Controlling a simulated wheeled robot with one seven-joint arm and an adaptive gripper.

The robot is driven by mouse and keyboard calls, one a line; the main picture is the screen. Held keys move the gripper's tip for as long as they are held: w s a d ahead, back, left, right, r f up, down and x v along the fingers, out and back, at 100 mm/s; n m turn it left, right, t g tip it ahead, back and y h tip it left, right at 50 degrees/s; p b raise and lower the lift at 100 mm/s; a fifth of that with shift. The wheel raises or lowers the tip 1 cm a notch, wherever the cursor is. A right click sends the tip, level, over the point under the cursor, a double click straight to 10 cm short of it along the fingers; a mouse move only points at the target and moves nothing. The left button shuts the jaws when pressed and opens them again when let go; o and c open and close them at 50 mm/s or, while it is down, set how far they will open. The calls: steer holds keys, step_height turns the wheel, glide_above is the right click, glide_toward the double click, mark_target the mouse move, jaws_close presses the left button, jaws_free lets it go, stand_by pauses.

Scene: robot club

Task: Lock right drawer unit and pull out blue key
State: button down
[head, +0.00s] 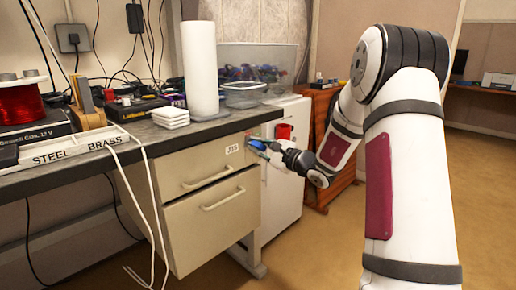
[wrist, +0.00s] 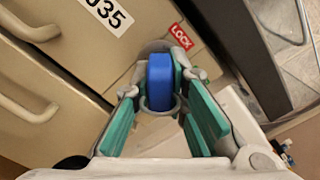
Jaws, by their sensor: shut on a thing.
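The beige drawer unit (head: 192,238) stands under the bench with both drawers closed flush. It also shows in the wrist view (wrist: 75,80), with a "035" label and a red LOCK tag (wrist: 181,37). The blue key (wrist: 160,82) is at the unit's upper right corner, below the tag, and shows small in the head view (head: 257,145). My gripper (head: 264,150) is shut on the key, with a green-padded finger on each side in the wrist view (wrist: 163,108). The key's head hides its shaft and the keyhole, so I cannot tell how deep it sits.
A white cabinet (head: 283,180) with a red item stands right of the drawer unit. The bench top (head: 165,135) above holds a paper roll (head: 201,70), white tiles (head: 170,117) and a clear tub (head: 244,94). White cables hang at the left. Floor in front is clear.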

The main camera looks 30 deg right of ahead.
steer(key=shift+n+b, duration=1.7)
steer(key=shift+b, duration=1.35)
steer(key=shift+n, duration=2.3)
steer(key=shift+v, duration=2.35)
steer(key=v, duration=0.4)
steer(key=shift+s+d, duration=0.15)
steer(key=shift+s, duration=0.25)
